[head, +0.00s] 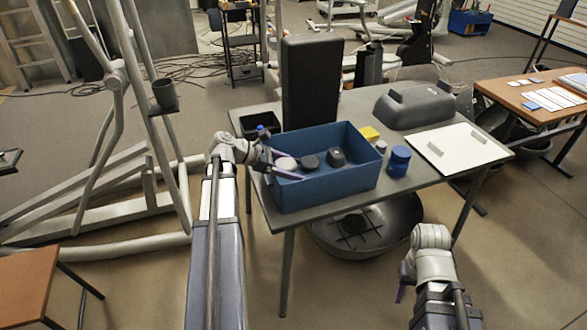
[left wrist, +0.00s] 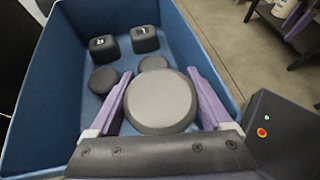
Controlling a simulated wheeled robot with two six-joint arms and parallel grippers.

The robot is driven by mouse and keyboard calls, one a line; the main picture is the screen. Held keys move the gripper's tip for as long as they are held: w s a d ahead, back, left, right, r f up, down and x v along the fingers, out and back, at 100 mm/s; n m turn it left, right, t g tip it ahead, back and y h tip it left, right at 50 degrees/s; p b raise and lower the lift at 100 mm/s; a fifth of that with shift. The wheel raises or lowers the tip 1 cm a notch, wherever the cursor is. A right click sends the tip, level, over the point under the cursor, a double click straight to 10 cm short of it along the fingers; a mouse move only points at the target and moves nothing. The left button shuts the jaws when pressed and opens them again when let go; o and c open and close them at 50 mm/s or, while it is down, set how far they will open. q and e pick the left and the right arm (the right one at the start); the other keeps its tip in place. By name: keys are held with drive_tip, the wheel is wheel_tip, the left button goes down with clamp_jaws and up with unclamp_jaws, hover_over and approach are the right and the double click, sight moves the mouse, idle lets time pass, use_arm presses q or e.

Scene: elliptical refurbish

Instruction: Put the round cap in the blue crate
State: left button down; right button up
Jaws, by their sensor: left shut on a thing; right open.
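The blue crate (head: 325,188) stands on the grey table, and its walls (left wrist: 45,95) fill much of the left wrist view. My left gripper (head: 284,168) is at the crate's left side, shut on the round cap (left wrist: 160,103), a grey disc between its purple fingers. The round cap also shows in the head view (head: 285,163) as a pale disc at the crate's opening. How high it is above the crate floor is hard to tell. My right gripper (head: 403,284) is open and empty, low in front of the table.
In the crate lie dark round pieces (left wrist: 103,79) and dark blocks (left wrist: 145,39). A tall black panel (head: 310,82) stands behind it.

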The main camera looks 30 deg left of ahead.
use_arm(q)
drive_tip(key=shift+f, duration=0.3)
unclamp_jaws()
drive_tip(key=shift+r, duration=0.1)
drive_tip(key=shift+r, duration=0.3)
drive_tip(key=shift+r+p, duration=0.5)
drive_tip(key=shift+p, duration=0.25)
drive_tip(key=p+v, duration=0.5)
drive_tip(key=v, duration=0.6)
drive_tip(key=shift+s+a, duration=0.25)
drive_tip(key=shift+a, duration=0.1)
